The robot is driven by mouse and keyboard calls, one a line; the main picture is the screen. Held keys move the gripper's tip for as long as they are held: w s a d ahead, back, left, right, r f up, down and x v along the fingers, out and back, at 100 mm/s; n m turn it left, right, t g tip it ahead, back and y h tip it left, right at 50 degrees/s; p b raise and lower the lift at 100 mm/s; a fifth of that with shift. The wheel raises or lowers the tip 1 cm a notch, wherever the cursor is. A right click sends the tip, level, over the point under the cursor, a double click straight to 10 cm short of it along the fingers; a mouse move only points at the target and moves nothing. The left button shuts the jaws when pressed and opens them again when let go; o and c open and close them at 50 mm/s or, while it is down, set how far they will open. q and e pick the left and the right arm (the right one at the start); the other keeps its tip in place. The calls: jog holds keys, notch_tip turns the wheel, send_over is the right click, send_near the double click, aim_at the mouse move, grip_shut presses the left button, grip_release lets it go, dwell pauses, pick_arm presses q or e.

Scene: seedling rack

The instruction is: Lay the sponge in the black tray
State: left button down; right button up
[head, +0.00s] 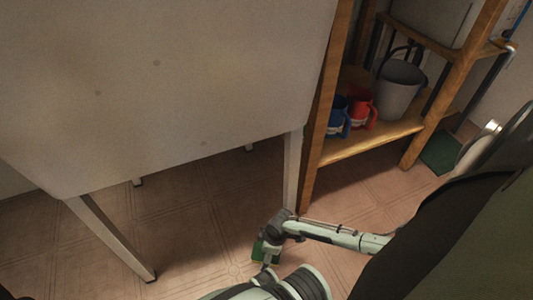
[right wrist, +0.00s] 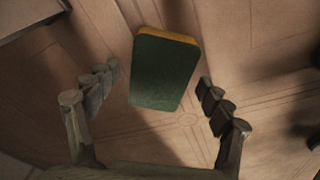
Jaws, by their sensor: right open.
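The sponge (right wrist: 160,75) shows in the right wrist view as a dark green block with a yellow edge along its far side. It sits between the two fingers of my right gripper (right wrist: 158,82), which are spread with a gap on each side. The tiled floor is behind it; I cannot tell how closely it rests on it. In the head view my right gripper (head: 270,242) is low over the floor at the bottom centre, with a green patch of the sponge (head: 266,256) at its fingers. I see no black tray in either view. My left gripper is not in view.
A large pale table (head: 170,90) on thin legs fills the upper left. A wooden shelf unit (head: 370,140) stands right of it, holding a blue mug (head: 338,120), a red mug (head: 362,110) and a grey bucket (head: 398,90). A green flat thing (head: 440,153) lies at the right.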

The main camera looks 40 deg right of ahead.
jog(key=c, duration=0.8)
